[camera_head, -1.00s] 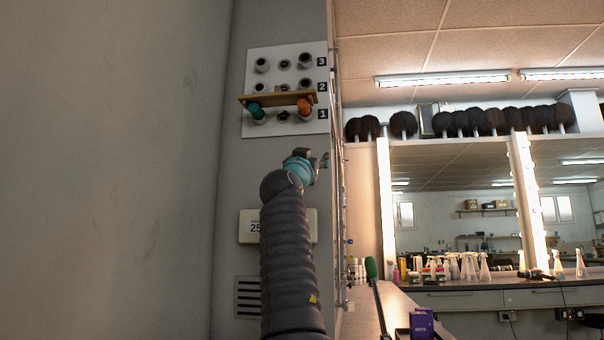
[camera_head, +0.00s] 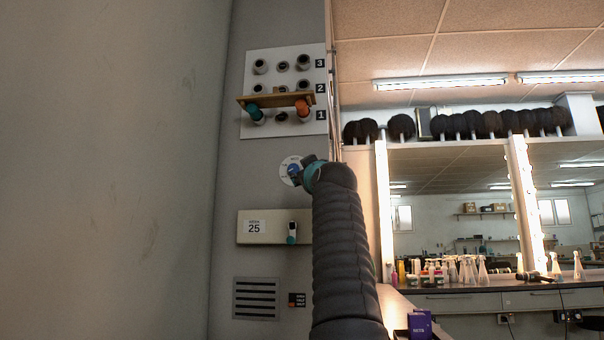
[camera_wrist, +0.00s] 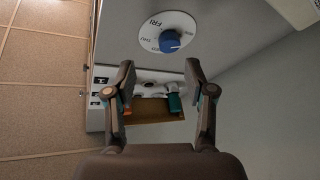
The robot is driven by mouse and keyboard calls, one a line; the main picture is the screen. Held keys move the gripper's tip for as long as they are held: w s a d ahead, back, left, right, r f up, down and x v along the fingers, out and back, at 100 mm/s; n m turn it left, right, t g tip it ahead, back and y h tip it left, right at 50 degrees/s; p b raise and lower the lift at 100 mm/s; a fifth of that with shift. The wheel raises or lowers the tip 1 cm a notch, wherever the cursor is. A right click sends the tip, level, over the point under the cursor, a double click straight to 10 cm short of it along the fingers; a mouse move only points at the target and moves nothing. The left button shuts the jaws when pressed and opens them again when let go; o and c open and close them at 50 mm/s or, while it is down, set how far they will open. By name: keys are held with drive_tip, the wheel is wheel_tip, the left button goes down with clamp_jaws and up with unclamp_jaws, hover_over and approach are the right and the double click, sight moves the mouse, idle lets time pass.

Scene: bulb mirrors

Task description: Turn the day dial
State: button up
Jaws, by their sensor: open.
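The day dial (camera_head: 286,172) is a round white disc on the grey wall panel, with a blue knob at its centre. In the head view my gripper covers its right part. In the wrist view the dial (camera_wrist: 153,25) is at the top, with day letters such as FRI and THU around the blue knob (camera_wrist: 169,41). A white mark shows on the knob; its exact setting is hard to read. My gripper (camera_wrist: 160,72) is open, both fingers apart with nothing between them. The knob appears just beyond the fingertips, not between them. My gripper (camera_head: 307,163) is close to the dial.
Above the dial is a white board (camera_head: 287,132) with numbered rows of pegs and a wooden shelf (camera_head: 277,101) sticking out. Below are a beige box (camera_head: 268,239) marked 25 with a small lever, and a vent (camera_head: 256,299). A mirror counter stands at right.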

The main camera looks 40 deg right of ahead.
sight(293, 169)
drive_tip(key=w+r+n+p, duration=0.1)
drive_tip(key=w+p, duration=0.1)
drive_tip(key=w+d+r+n+p, duration=0.1)
drive_tip(key=w+n+p, duration=0.1)
drive_tip(key=p, duration=0.1)
drive_tip(key=w+d+r+n+y+p, duration=0.1)
drive_tip(key=w+n+p, duration=0.1)
drive_tip(key=w, duration=0.1)
drive_tip(key=shift+t, duration=0.3)
drive_tip(key=shift+a+f, duration=0.1)
drive_tip(key=shift+f, duration=0.1)
drive_tip(key=shift+w+r, duration=0.1)
drive_tip(key=shift+w, duration=0.2)
idle(0.3)
clamp_jaws()
